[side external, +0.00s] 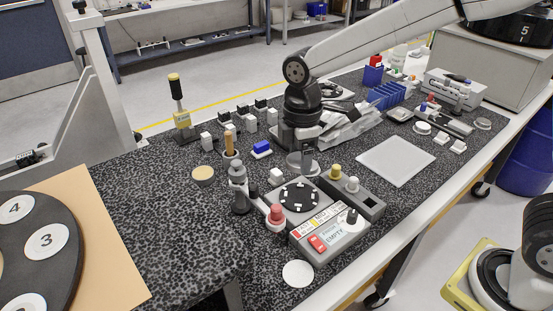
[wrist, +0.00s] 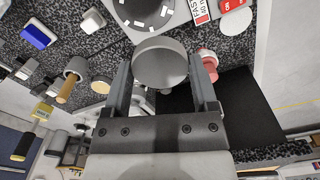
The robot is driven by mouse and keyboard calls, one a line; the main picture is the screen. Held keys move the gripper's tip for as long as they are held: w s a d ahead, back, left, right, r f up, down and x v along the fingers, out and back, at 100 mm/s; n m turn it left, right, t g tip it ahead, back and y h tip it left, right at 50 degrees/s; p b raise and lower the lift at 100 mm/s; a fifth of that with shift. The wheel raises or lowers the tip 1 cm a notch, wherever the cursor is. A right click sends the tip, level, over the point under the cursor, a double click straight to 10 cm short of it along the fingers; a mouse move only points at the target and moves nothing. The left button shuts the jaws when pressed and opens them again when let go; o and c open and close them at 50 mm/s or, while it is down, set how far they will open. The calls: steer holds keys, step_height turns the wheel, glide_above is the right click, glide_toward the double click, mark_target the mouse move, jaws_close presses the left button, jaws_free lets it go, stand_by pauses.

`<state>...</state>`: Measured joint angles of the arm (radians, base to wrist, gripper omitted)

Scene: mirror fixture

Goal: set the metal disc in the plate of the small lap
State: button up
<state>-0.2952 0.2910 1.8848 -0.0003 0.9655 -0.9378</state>
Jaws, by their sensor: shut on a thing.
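The round grey metal disc (wrist: 160,62) is between the two fingers of my gripper (wrist: 164,82) in the wrist view. My gripper is shut on the disc at its sides. In the side view my gripper (side external: 303,158) is above the bench, just behind the small lap, with the disc (side external: 301,169) at its tips. The small lap (side external: 325,232) is a grey box with a red switch and a label. Its dark round plate (side external: 299,197) bears several white marks and looks empty. In the wrist view the plate (wrist: 145,10) is partly cut off at the top edge.
A grey bottle (side external: 239,190) and a red-topped knob (side external: 276,215) stand left of the lap. A grey box with yellow and white knobs (side external: 352,192) adjoins it on the right. A blue block (side external: 262,149) and white blocks stand behind. A pale flat pad (side external: 397,161) lies right.

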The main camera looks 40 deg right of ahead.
steer(key=w+d+m, duration=0.1)
steer(key=w+d, duration=0.1)
glide_above(299, 196)
step_height(299, 196, down, 6)
steer(key=shift+r, duration=0.25)
steer(key=shift+f, duration=0.25)
steer(key=shift+f, duration=0.1)
steer(key=shift+f, duration=1.8)
steer(key=shift+f, duration=0.75)
stand_by(1.1)
steer(key=o, duration=1.2)
steer(key=shift+r, duration=0.15)
steer(key=shift+r, duration=3.4)
